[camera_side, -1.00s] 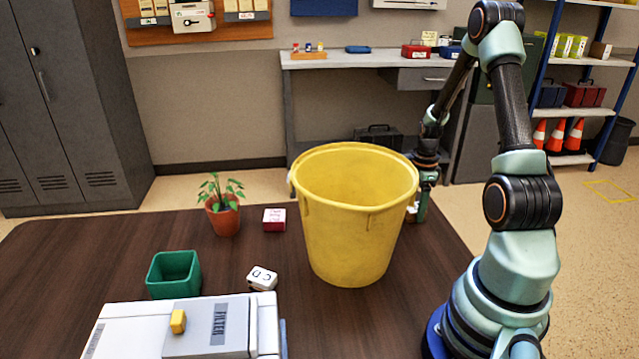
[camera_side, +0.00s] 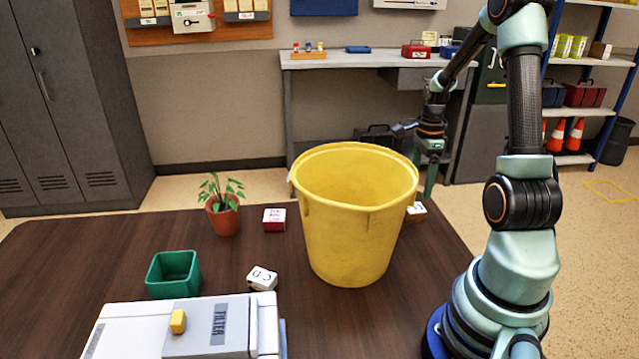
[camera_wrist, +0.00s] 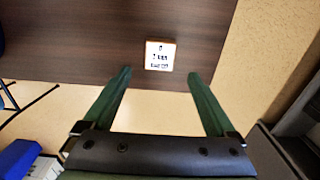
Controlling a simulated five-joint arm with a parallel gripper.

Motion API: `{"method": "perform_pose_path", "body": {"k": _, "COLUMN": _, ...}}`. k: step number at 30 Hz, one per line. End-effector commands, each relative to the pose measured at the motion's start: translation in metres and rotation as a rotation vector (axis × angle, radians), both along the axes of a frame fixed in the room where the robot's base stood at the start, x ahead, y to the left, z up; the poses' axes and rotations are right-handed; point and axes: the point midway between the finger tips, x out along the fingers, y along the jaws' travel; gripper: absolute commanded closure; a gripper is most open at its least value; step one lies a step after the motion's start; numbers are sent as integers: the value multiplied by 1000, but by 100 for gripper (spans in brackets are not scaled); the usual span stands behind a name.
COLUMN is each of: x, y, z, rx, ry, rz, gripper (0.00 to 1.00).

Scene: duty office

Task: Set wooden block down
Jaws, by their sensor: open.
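The wooden block (camera_side: 416,211), pale with dark printing on its face, rests on the dark brown table behind the right side of the yellow bucket, which partly hides it. In the wrist view the block (camera_wrist: 160,55) lies flat near the table edge, just beyond and between my two fingertips. My gripper (camera_wrist: 159,74) is open and empty, its green fingers apart on either side. In the side view my gripper (camera_side: 424,178) hangs above the block, clear of it, partly behind the bucket rim.
The large yellow bucket (camera_side: 350,225) stands close beside my gripper. A red block (camera_side: 274,219), a potted plant (camera_side: 224,216), a green open box (camera_side: 173,275), a white lettered block (camera_side: 262,278) and a grey-white filter unit (camera_side: 205,330) occupy the table's left and front.

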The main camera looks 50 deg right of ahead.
Motion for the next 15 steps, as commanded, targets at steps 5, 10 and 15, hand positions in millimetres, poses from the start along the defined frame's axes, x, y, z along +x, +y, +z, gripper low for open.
{"method": "perform_pose_path", "body": {"k": 5, "x": 0, "y": 0, "z": 28, "rx": -2, "ry": -2, "rz": 0, "gripper": 9}}
{"method": "perform_pose_path", "body": {"k": 10, "x": 0, "y": 0, "z": 39, "rx": 0, "ry": 0, "rz": 0, "gripper": 9}}
{"method": "perform_pose_path", "body": {"k": 15, "x": 0, "y": 0, "z": 41, "rx": 1, "ry": 1, "rz": 0, "gripper": 9}}
